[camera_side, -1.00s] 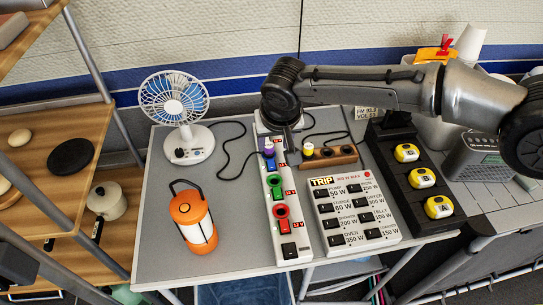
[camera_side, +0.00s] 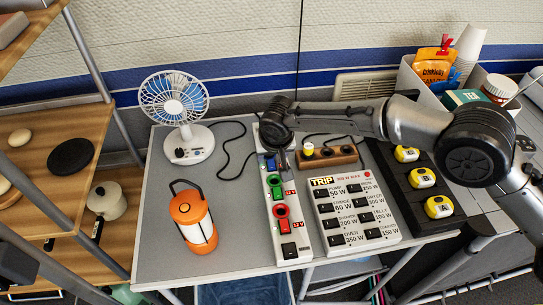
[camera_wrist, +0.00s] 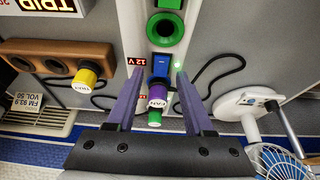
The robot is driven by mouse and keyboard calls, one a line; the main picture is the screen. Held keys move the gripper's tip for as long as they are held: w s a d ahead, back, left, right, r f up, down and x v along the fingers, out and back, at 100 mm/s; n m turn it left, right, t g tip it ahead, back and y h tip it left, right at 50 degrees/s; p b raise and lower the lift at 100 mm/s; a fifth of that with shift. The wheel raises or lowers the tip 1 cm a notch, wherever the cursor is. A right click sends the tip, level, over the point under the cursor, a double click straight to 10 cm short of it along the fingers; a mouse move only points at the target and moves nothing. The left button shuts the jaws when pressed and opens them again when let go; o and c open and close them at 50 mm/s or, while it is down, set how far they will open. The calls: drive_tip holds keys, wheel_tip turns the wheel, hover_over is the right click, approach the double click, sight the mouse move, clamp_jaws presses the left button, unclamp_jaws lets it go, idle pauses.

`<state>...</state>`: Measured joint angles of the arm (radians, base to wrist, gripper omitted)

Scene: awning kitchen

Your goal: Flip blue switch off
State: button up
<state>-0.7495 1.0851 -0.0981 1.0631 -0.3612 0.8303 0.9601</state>
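The blue switch (camera_wrist: 160,67) is on the white power strip (camera_wrist: 132,15), just beyond the green ring socket (camera_wrist: 165,28). A small green light glows beside it, next to a "12 V" label. A purple plug marked FAN (camera_wrist: 157,91) stands right behind the switch. My gripper (camera_wrist: 160,73) is open in the wrist view, its two fingers either side of the switch and plug, holding nothing. In the side view, the blue switch (camera_side: 270,165) shows at the strip's far part, with my gripper (camera_side: 282,158) close over it. I cannot tell whether a finger touches the switch.
A fan (camera_side: 174,105) and an orange lantern (camera_side: 194,222) stand left of the strip. A wooden socket block with a yellow plug (camera_side: 308,149), the TRIP board (camera_side: 352,225) and a black tray (camera_side: 425,218) of yellow items lie right. The grey table is clear between lantern and strip.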

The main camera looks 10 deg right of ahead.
sight(272, 165)
clamp_jaws()
drive_tip(key=shift+w, duration=0.1)
drive_tip(key=shift+w+f+g, duration=0.1)
drive_tip(key=shift+w+g, duration=0.3)
drive_tip(key=shift+g, duration=1.1)
drive_tip(key=shift+o, duration=0.3)
unclamp_jaws()
drive_tip(key=shift+s, duration=0.1)
wheel_tip(272, 165, up, 8)
drive_tip(key=s, duration=0.1)
drive_tip(key=shift+f, duration=0.2)
